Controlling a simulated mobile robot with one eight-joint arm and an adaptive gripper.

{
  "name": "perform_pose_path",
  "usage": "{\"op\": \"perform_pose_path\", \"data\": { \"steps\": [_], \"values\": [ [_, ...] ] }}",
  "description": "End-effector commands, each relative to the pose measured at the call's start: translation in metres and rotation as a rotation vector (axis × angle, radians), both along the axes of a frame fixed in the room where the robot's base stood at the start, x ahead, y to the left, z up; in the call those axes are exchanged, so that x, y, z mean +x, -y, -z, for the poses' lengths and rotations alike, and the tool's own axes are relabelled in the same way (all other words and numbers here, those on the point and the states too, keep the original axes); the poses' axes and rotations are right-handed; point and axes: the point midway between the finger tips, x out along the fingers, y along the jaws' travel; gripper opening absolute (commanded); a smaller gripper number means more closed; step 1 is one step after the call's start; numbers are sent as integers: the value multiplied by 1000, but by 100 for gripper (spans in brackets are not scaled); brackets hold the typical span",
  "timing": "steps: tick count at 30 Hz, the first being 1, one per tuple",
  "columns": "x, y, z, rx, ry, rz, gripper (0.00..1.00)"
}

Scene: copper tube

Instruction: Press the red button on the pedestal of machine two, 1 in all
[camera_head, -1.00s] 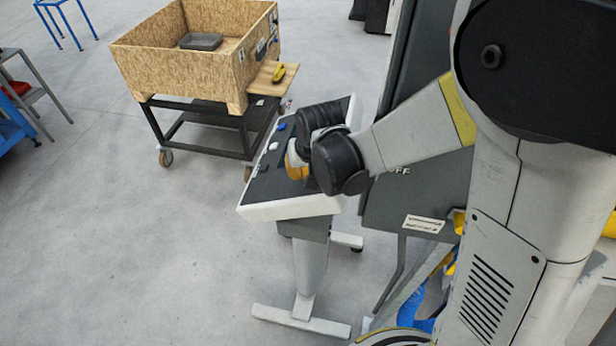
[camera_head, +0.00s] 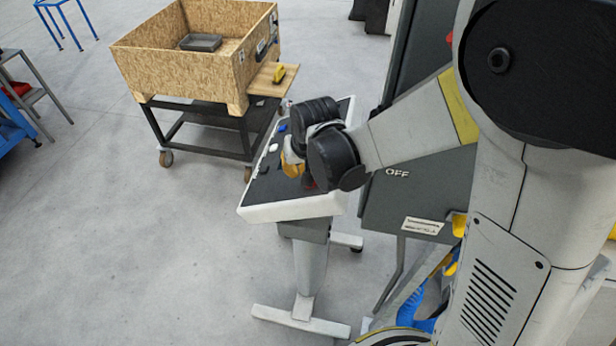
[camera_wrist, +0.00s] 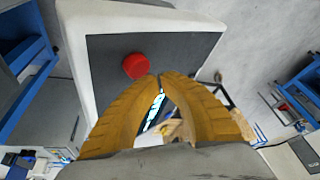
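The red button (camera_wrist: 136,66) is round and sits on the dark sloped panel of the pedestal (camera_wrist: 105,52). In the wrist view it lies just left of and beyond my fingertips, and it looks uncovered. My gripper (camera_wrist: 162,78) has yellow ribbed fingers whose tips meet, with nothing seen between them. In the head view my gripper (camera_head: 291,166) is over the pedestal panel (camera_head: 262,192), and a bit of red shows beneath my wrist. I cannot tell how high the tips are above the panel.
A blue button (camera_head: 282,127) and a pale button (camera_head: 273,147) are on the same panel. A dark machine cabinet marked OFF (camera_head: 410,190) stands right of the pedestal. A wooden crate (camera_head: 180,65) on a wheeled cart is behind.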

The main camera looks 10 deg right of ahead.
Motion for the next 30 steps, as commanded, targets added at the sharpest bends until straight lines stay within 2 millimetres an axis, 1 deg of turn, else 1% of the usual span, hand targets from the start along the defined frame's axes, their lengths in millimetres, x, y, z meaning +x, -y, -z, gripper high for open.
{"op": "perform_pose_path", "data": {
  "steps": [8,22,30],
  "values": [
    [1,-2,-3,0,0,0,0],
    [8,-22,-42,1,0,-1,0],
    [8,-24,-43,1,0,0,0]
  ]
}}
